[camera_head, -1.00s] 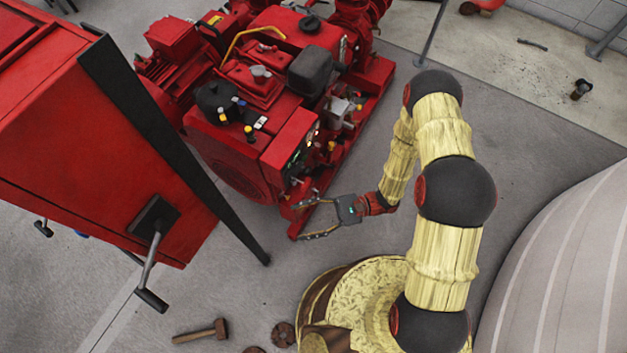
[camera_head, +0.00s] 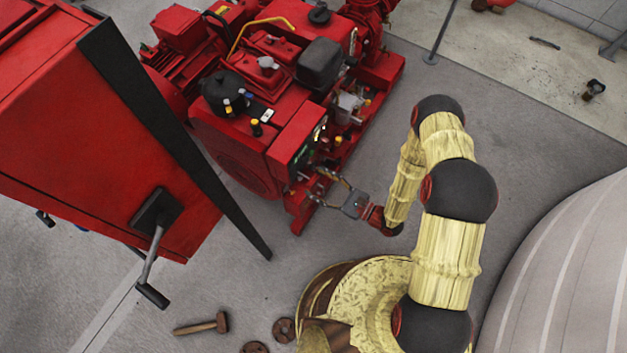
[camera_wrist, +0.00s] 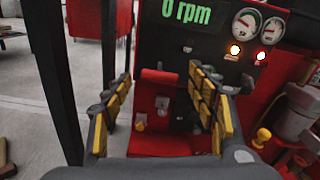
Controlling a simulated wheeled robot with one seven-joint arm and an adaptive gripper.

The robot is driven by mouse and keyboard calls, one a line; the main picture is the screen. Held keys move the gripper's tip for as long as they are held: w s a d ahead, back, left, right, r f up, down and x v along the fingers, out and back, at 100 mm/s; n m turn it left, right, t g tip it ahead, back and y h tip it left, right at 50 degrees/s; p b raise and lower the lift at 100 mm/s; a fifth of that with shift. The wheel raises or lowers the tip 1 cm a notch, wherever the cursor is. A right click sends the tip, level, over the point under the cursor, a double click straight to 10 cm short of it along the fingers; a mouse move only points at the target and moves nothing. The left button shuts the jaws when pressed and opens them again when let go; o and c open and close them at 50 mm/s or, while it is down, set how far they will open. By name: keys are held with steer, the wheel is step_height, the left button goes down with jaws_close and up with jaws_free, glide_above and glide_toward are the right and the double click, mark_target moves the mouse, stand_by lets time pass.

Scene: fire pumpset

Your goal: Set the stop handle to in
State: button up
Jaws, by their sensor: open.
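My gripper (camera_head: 322,186) is open and empty, close to the front of the red engine (camera_head: 262,130) below its control panel. In the wrist view my gripper (camera_wrist: 162,88) has its two yellow-padded fingers spread. They frame a red panel section (camera_wrist: 160,83) with small fittings and a dark part (camera_wrist: 185,115). No contact is visible.
The display (camera_wrist: 187,11) reads 0 rpm, beside two gauges (camera_wrist: 247,20) and two lit lamps. A red cabinet (camera_head: 90,130) with a lever handle (camera_head: 153,255) stands at left. A hammer (camera_head: 203,326) lies on the floor. A large pale rounded surface (camera_head: 570,270) is at right.

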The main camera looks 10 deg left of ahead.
mark_target(309, 178)
steer(key=shift+x, duration=1.1)
steer(key=shift+c, duration=0.7)
jaws_close()
